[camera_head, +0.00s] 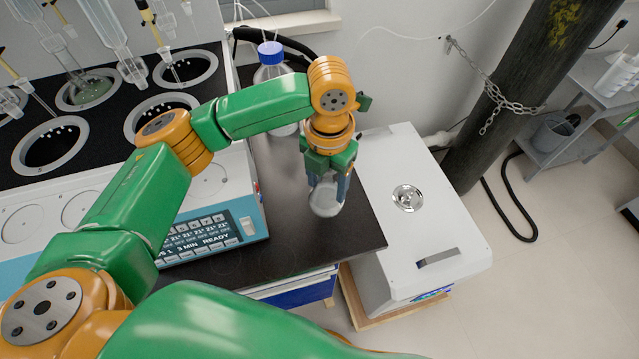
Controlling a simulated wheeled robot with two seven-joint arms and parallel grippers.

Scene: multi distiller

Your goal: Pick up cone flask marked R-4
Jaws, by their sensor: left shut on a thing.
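A clear glass flask (325,201) is at the right end of the black bench top, below my left gripper (327,184). The gripper points down and is shut on the flask's upper part, hiding its neck. No R-4 marking can be read on it from here. I cannot tell whether the flask's base touches the bench or is just above it. My right gripper is not in view.
A blue-capped bottle (271,75) stands behind on the black bench (290,248). The multi distiller (205,235) with glassware is at left. A white cabinet (420,220) stands right of the bench. A chained dark cylinder (520,95) is farther right.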

